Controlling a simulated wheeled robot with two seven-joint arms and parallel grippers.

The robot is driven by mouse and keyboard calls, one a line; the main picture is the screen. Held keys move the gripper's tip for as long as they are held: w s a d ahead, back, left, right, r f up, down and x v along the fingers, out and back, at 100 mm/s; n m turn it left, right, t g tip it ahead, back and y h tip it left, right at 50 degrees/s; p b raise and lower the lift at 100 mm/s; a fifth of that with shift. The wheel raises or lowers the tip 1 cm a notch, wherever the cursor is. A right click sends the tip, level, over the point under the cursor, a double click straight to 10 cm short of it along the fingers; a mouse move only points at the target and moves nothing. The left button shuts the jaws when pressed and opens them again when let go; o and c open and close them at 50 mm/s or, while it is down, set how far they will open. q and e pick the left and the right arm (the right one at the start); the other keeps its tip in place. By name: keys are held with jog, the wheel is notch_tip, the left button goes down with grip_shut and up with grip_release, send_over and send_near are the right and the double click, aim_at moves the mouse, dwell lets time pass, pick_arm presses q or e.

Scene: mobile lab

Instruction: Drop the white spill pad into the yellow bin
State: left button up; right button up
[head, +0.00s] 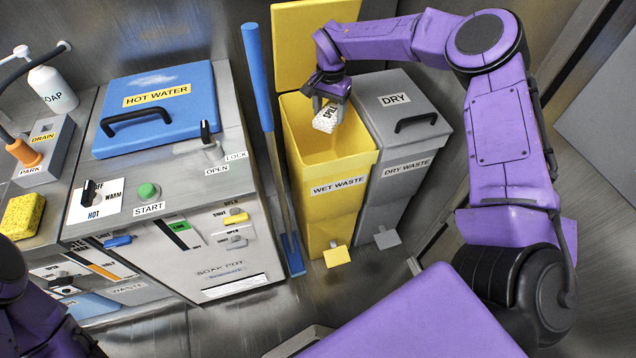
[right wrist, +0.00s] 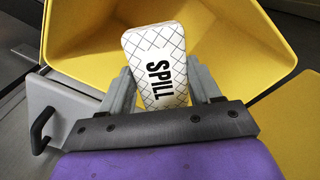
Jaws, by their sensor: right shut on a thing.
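The white spill pad (head: 327,118) has a quilted pattern and the word SPILL on it; it also shows large in the right wrist view (right wrist: 157,66). My right gripper (head: 331,98) is shut on the pad and holds it over the open mouth of the yellow bin (head: 333,177). In the right wrist view the gripper's fingers (right wrist: 157,88) press the pad from both sides, with the bin's yellow walls around it. The bin is labelled WET WASTE and its lid (head: 300,40) stands raised behind. My left gripper is not in view.
A grey DRY WASTE bin (head: 407,130) with a closed lid stands right of the yellow bin. A blue-handled tool (head: 258,80) leans on the left. Pedals (head: 337,256) stick out in front. A HOT WATER unit (head: 160,125) and a yellow sponge (head: 22,215) are further left.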

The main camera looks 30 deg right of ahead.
jog(key=shift+f, duration=0.6)
jog(key=shift+r, duration=0.1)
jog(key=o, duration=1.1)
notch_tip(320, 180, up, 10)
jog(key=shift+r, duration=0.25)
